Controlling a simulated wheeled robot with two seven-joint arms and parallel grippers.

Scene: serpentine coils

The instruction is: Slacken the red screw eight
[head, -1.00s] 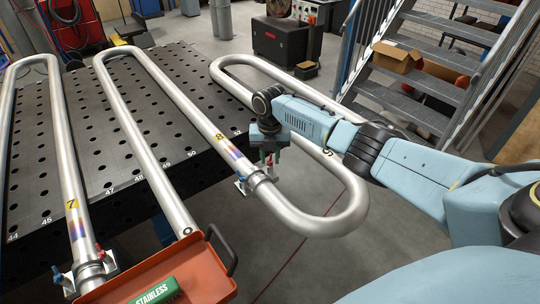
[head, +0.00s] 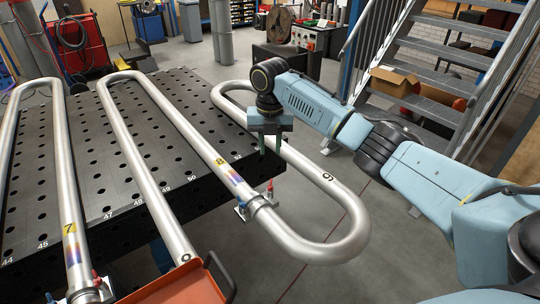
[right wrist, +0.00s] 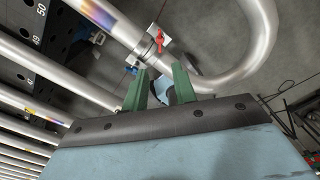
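The red screw (head: 269,187) stands upright on the clamp (head: 258,204) around the steel tube by the yellow number 8. It also shows in the right wrist view (right wrist: 160,41), on the clamp beyond my fingertips. My right gripper (head: 270,147) is above and behind the screw, apart from it. In the right wrist view its two green fingers (right wrist: 158,82) are spread with a gap between them, and they hold nothing. My left gripper is not in view.
The steel serpentine tube (head: 338,232) bends around close to the clamp. A black perforated table (head: 100,180) lies left. A second clamp (head: 88,290) sits by number 7, near an orange tray (head: 185,285). A metal stair (head: 435,70) stands at the right.

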